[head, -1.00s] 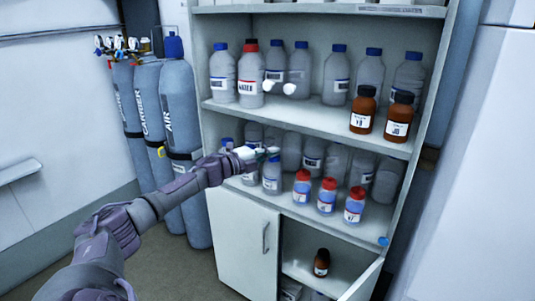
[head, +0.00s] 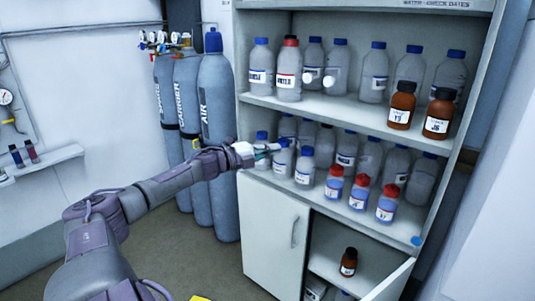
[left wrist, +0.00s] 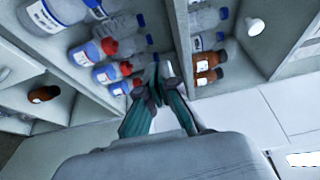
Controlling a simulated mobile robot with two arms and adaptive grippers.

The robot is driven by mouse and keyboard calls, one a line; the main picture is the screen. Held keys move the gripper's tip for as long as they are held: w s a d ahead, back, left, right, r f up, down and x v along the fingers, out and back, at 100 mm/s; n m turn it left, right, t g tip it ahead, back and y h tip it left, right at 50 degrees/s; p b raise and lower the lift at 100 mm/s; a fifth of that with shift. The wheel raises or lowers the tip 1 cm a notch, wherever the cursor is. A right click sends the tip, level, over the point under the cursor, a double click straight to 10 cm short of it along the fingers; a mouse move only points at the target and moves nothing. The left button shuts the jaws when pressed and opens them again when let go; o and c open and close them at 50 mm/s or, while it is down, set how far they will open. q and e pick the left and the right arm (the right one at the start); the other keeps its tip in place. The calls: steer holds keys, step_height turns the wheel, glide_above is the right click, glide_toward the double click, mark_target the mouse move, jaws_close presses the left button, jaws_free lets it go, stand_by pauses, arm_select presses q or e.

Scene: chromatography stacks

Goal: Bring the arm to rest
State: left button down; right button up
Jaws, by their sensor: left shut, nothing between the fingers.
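My left arm comes in from the lower left of the head view. Its gripper (head: 268,150) is in front of the cabinet's middle shelf, close to the blue-capped bottles at that shelf's left end. I cannot tell from the picture whether it touches them. In the left wrist view the gripper's green and dark fingers (left wrist: 158,84) are together, with nothing held between them. My right gripper is in neither view.
The cabinet (head: 272,222) holds blue-capped bottles, red-capped bottles (head: 358,192) and brown bottles (head: 437,113). Its lower right door (head: 392,282) stands open, with a brown bottle (head: 348,262) inside. Gas cylinders (head: 217,130) stand left of the cabinet, behind my arm.

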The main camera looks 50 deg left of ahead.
arm_select(q)
steer(key=shift+s+a, duration=0.45)
steer(key=shift+s, duration=0.05)
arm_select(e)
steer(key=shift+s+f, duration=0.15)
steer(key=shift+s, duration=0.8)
arm_select(q)
steer(key=shift+f, duration=0.1)
